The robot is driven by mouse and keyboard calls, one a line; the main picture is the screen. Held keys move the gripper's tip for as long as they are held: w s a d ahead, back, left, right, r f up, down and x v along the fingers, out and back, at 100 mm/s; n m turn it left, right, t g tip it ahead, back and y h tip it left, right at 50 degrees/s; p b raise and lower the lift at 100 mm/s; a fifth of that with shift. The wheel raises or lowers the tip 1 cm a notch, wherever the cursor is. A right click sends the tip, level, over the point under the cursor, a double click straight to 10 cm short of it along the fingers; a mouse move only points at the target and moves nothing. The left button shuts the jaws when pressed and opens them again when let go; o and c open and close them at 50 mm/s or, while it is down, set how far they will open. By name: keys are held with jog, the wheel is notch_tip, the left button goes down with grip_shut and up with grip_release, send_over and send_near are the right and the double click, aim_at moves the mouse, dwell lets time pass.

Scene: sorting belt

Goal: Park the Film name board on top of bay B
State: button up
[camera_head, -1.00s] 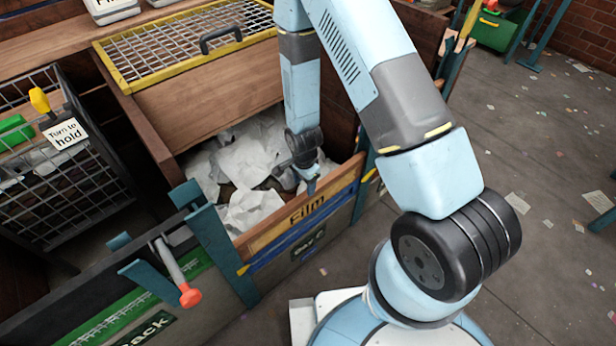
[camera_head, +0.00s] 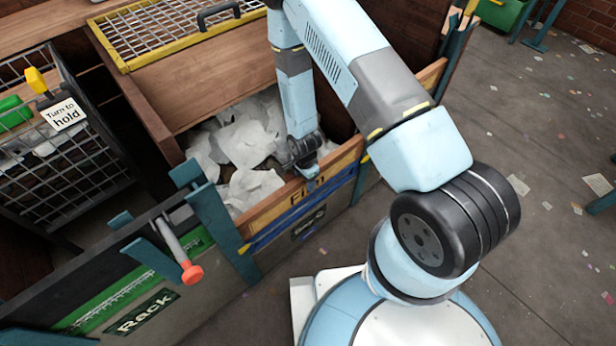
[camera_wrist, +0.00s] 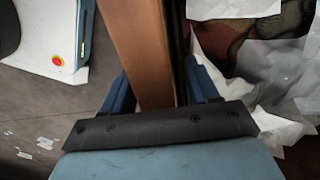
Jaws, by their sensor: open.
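The Film name board (camera_head: 268,212) is a wooden plank along the front top edge of the paper-filled bay, with its lettering partly covered by my gripper. My gripper (camera_head: 308,172) is low over the board's middle. In the wrist view my open gripper (camera_wrist: 160,92) has one blue finger on each side of a wooden plank (camera_wrist: 143,45), which appears to be the board. Whether the fingers touch it is unclear. A dark label plate (camera_head: 309,223) below the board appears to read Bay C. I cannot make out a bay B label.
White paper (camera_head: 245,145) fills the bay behind the board. A yellow-framed mesh lid (camera_head: 165,35) lies at the back. A wire cage (camera_head: 60,150) with a "Turn to hold" tag (camera_head: 64,114) stands left. An orange-tipped lever (camera_head: 191,273) and teal brackets (camera_head: 215,225) stick up front left.

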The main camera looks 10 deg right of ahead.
jog(key=shift+c, duration=0.4)
grip_shut()
dwell(0.9)
jog(key=shift+c, duration=2.3)
grip_release()
grip_shut()
jog(key=shift+r, duration=0.1)
